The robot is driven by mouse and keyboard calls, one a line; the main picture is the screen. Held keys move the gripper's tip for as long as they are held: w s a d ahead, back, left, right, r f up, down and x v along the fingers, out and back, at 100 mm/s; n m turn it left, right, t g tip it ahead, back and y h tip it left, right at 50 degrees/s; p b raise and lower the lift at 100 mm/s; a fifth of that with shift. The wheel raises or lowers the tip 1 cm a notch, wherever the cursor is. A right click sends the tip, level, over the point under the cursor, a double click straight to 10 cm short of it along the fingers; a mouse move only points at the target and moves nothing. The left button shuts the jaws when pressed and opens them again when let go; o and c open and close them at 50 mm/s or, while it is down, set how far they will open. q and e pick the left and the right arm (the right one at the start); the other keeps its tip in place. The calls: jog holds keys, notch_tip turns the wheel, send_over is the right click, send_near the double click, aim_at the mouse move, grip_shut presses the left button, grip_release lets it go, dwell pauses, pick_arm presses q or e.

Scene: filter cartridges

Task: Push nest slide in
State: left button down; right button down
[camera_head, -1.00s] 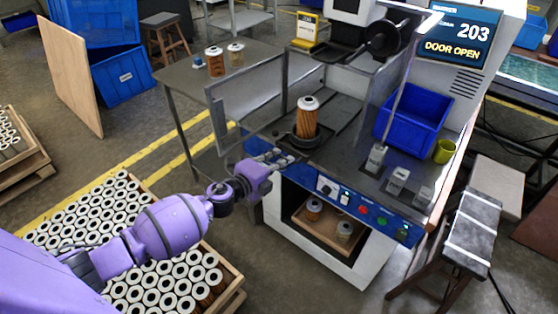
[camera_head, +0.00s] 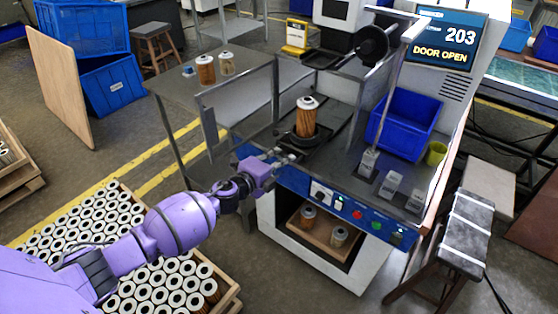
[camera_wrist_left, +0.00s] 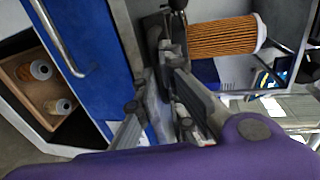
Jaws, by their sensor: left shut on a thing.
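My left gripper (camera_head: 282,158) is at the front of the machine, shut on the front of the nest slide. An orange pleated filter cartridge (camera_head: 306,120) with a white cap stands upright in the nest. In the left wrist view the fingers (camera_wrist_left: 172,95) are close together on a grey metal part, and the cartridge (camera_wrist_left: 225,36) shows beyond them. The fingers partly hide what they grip. My right gripper is not in view.
The display (camera_head: 447,40) reads DOOR OPEN. A blue bin (camera_head: 405,127) stands right of the nest. Two cartridges stand on a side table (camera_head: 178,82). Below the blue control panel (camera_head: 335,196) is an opening with a wooden tray. A crate of cartridges (camera_head: 228,300) is at lower left.

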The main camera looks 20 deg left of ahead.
pick_arm(q)
jog(key=c, duration=1.8)
grip_release()
jog(key=shift+c, duration=0.2)
jog(key=v, duration=1.2)
